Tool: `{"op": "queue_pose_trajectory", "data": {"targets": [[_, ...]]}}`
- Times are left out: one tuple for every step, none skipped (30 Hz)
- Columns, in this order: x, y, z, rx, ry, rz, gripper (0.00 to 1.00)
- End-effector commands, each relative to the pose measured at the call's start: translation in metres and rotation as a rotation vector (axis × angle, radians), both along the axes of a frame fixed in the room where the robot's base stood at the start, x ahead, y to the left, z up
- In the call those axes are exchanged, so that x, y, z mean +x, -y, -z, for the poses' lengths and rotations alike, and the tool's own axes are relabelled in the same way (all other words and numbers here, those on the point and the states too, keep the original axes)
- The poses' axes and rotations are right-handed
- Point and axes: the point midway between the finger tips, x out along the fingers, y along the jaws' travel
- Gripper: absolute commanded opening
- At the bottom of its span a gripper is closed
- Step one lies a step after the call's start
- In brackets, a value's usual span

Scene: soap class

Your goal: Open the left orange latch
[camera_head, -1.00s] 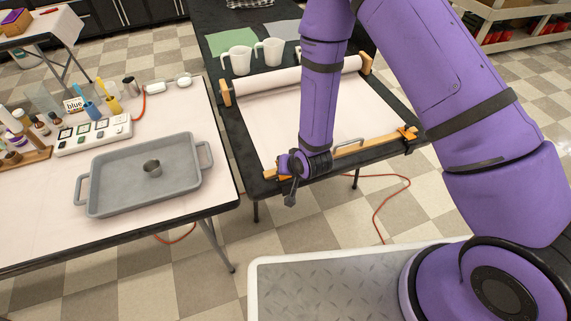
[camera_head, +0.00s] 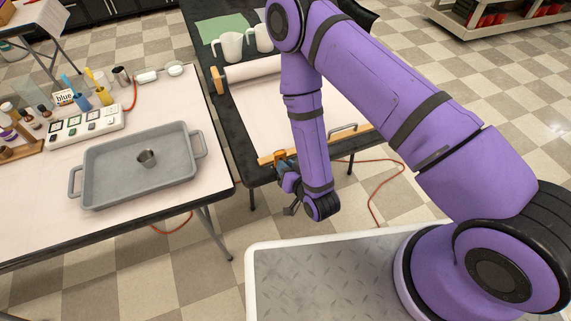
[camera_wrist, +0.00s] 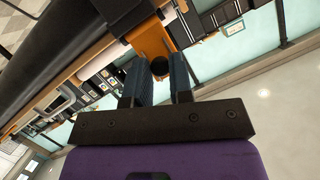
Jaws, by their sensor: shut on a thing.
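The left orange latch (camera_head: 278,154) is at the left end of the wooden bar, on the front edge of the black table. My gripper (camera_head: 285,163) reaches it from the front and below, low beside the table edge. In the wrist view, the two blue-grey fingers of my gripper (camera_wrist: 160,78) are close together on either side of the latch's lower end. The orange latch (camera_wrist: 180,32) runs up from between the fingertips there, and a dark round part shows beside it. The exact contact is partly hidden. The right end of the bar is hidden behind my arm.
The black table (camera_head: 234,146) bears a paper roll (camera_head: 250,74), white mugs (camera_head: 230,47) and a metal handle (camera_head: 343,128) on the wooden bar. On the left, a white-topped table (camera_head: 110,230) holds a grey tray (camera_head: 100,181). An orange cord (camera_head: 375,190) lies on the floor.

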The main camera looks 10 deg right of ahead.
Motion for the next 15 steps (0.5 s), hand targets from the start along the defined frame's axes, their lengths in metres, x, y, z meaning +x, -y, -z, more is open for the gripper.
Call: {"op": "queue_pose_trajectory", "data": {"targets": [[-0.0004, 0.0005, 0.0018, 0.002, 0.009, 0.001, 0.00], [-0.0005, 0.0004, 0.0020, 0.003, 0.014, 0.001, 0.00], [-0.0005, 0.0004, 0.0020, 0.005, 0.021, 0.000, 0.00], [-0.0004, 0.0005, 0.0019, 0.007, 0.025, 0.001, 0.00], [-0.0005, 0.0005, 0.0019, 0.008, 0.028, 0.001, 0.00], [-0.0006, 0.0004, 0.0020, 0.008, 0.030, 0.001, 0.00], [-0.0006, 0.0004, 0.0020, 0.009, 0.032, 0.001, 0.00], [-0.0007, 0.0005, 0.0021, 0.009, 0.033, 0.001, 0.00], [-0.0007, 0.0005, 0.0021, 0.009, 0.033, 0.001, 0.00], [-0.0007, 0.0005, 0.0021, 0.010, 0.033, 0.000, 0.00], [-0.0007, 0.0005, 0.0021, 0.010, 0.034, 0.001, 0.00], [-0.0007, 0.0005, 0.0021, 0.010, 0.033, 0.000, 0.00], [-0.0008, 0.0005, 0.0021, 0.009, 0.033, 0.001, 0.00], [-0.0008, 0.0005, 0.0021, 0.009, 0.033, 0.001, 0.00], [-0.0008, 0.0005, 0.0021, 0.009, 0.033, 0.001, 0.00]]}}
